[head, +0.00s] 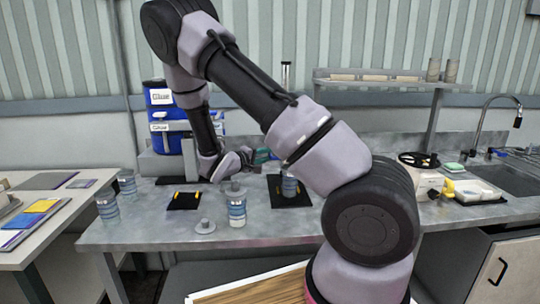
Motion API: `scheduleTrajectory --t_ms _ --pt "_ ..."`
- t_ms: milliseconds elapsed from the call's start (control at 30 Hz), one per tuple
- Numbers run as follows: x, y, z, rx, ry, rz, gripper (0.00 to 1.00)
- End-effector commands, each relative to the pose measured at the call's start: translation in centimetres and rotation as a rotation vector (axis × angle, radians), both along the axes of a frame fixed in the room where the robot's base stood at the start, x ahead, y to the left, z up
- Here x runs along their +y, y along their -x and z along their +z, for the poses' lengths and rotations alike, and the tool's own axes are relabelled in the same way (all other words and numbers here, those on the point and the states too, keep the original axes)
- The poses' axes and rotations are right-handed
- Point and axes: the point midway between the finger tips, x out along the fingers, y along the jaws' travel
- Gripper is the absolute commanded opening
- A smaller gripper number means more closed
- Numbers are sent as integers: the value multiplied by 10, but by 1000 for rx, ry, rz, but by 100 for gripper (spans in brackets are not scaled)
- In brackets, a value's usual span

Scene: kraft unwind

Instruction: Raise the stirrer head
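A vertical metal rod with a dark cap (286,75) rises behind my arm and may belong to the stirrer. My arm hides what lies below it, so I cannot make out the stirrer head clearly. A blue-banded jar (290,188) stands on a black mat (275,190) below, partly behind my arm. My gripper (248,157) is low over the back of the bench, left of that jar. A small teal-green thing (263,155) shows beside its tip. The fingers are too small and covered to tell whether they are open or touching anything.
A blue-banded jar (237,211) and a grey lid (205,226) stand near the bench's front edge. Two more jars (107,209) (127,185) stand at the left. Blue drums (160,98) are behind; a sink (505,178) is right.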

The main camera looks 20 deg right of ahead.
Motion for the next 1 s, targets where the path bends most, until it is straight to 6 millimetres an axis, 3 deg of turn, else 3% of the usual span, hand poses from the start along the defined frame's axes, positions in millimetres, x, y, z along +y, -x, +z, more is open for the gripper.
scheduleTrajectory --t_ms 200,500,567,600,1000 --pt "-17 -10 -2 -1 0 0 29" --pt "-18 -11 -3 0 -1 0 29" --pt "-18 -10 -3 0 -1 0 6" --pt "-18 -10 -3 0 -1 0 0" --pt "-18 -10 -3 0 -1 0 0"
